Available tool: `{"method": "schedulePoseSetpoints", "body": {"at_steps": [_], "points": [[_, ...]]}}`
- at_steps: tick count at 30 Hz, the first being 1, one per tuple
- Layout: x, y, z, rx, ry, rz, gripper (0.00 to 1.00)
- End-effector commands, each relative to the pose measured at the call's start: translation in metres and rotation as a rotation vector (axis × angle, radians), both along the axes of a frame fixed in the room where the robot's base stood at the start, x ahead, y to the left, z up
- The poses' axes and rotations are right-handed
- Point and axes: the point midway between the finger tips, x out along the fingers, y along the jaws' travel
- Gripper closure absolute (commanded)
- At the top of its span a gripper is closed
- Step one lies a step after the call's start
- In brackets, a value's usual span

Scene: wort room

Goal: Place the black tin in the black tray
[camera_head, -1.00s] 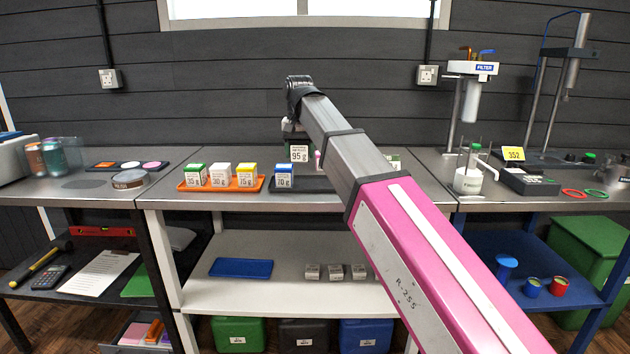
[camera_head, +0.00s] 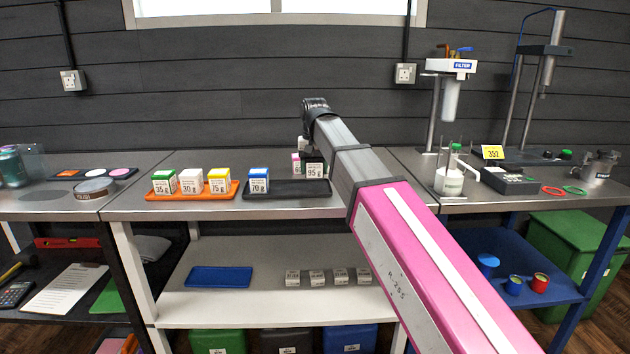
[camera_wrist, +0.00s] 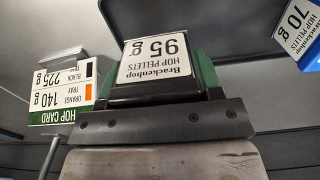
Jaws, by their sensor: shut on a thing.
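The black tin (camera_head: 314,170), labelled 95 g Brackenhop hop pellets, is held by my gripper (camera_head: 309,150) at the right back part of the black tray (camera_head: 298,193). In the wrist view the tin (camera_wrist: 157,58) sits between green pads of my gripper (camera_wrist: 160,85), which is shut on it. Whether the tin touches the tray floor or hangs above it, I cannot tell. A blue 70 g tin (camera_head: 258,181) stands at the left end of the black tray; it also shows in the wrist view (camera_wrist: 297,30).
An orange tray (camera_head: 195,193) with green, white and yellow tins stands left of the black tray. A pink-marked tin or box (camera_head: 296,163) is behind the black tray. A hop card (camera_wrist: 58,95) stands close to my gripper.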

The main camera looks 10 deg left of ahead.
Motion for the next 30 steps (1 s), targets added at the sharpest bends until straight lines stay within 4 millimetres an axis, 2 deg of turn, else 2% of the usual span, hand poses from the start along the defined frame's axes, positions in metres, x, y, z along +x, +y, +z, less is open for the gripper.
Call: {"method": "schedulePoseSetpoints", "body": {"at_steps": [5,13,25,26,27,30], "points": [[0.002,-0.004,-0.007,0.0,0.001,0.0,0.71],[0.001,-0.004,-0.04,-0.001,0.002,0.0,0.71],[0.002,-0.004,-0.045,0.0,0.0,0.0,0.71],[0.002,-0.004,-0.045,0.0,0.0,0.0,0.37],[0.002,-0.003,-0.045,0.0,0.0,0.0,0.3],[0.002,-0.003,-0.045,0.0,0.0,0.0,0.3]]}}
